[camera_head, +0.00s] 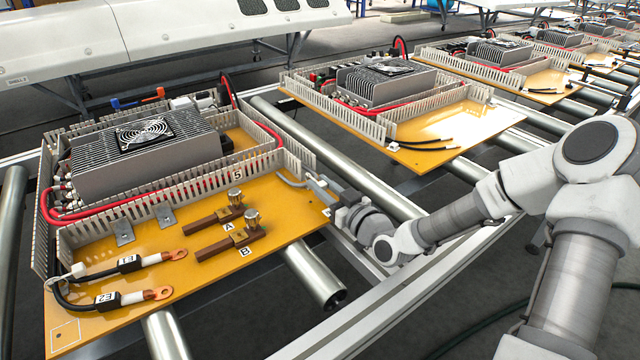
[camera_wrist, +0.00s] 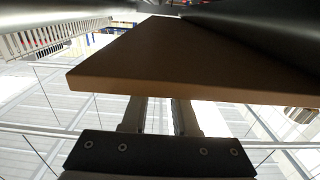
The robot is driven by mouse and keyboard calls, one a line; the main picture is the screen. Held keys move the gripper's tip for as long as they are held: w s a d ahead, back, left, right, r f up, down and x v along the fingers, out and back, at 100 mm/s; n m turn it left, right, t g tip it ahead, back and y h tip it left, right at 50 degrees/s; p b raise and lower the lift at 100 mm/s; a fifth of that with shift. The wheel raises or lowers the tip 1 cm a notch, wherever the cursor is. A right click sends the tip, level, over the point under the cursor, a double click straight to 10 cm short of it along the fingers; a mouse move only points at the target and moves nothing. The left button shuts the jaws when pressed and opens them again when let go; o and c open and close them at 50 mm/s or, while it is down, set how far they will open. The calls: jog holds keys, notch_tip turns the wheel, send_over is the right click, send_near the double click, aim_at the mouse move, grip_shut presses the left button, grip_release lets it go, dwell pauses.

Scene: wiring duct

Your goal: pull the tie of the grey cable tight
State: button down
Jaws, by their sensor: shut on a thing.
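The grey cable (camera_head: 290,181) comes out at the right corner of the slotted duct (camera_head: 150,195) on the nearest board and bends toward the board's right edge. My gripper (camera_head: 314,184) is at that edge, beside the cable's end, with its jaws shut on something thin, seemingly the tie. The tie itself is too small to make out in the head view. In the wrist view my gripper's fingers (camera_wrist: 160,117) run up behind the board's edge (camera_wrist: 190,90), which hides the fingertips and what they hold.
The yellow board (camera_head: 200,290) carries a finned power unit (camera_head: 140,155), brown terminal blocks A (camera_head: 215,220) and B (camera_head: 230,243), and black cables E1 (camera_head: 128,263) and E2 (camera_head: 108,299). Metal rollers (camera_head: 312,275) and a rail (camera_head: 400,290) lie close under my gripper.

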aim_at(324, 187)
jog(key=v, duration=0.3)
jog(key=shift+s+d, duration=0.15)
jog(key=shift+s, duration=0.1)
jog(key=c, duration=0.7)
grip_release()
jog(key=r+p, duration=0.2)
jog(key=r, duration=0.1)
jog(key=d+r+p, duration=0.1)
jog(key=r, duration=0.1)
jog(key=shift+s, duration=0.1)
jog(key=shift+s+d+r+p, duration=0.7)
jog(key=shift+d+r, duration=0.3)
jog(key=shift+d, duration=0.65)
jog(key=shift+s+d+r+p, duration=0.65)
jog(key=shift+d+r, duration=0.35)
jog(key=shift+d, duration=0.65)
jog(key=shift+s+d+r+p, duration=0.7)
jog(key=shift+d+r, duration=0.3)
jog(key=shift+d, duration=0.65)
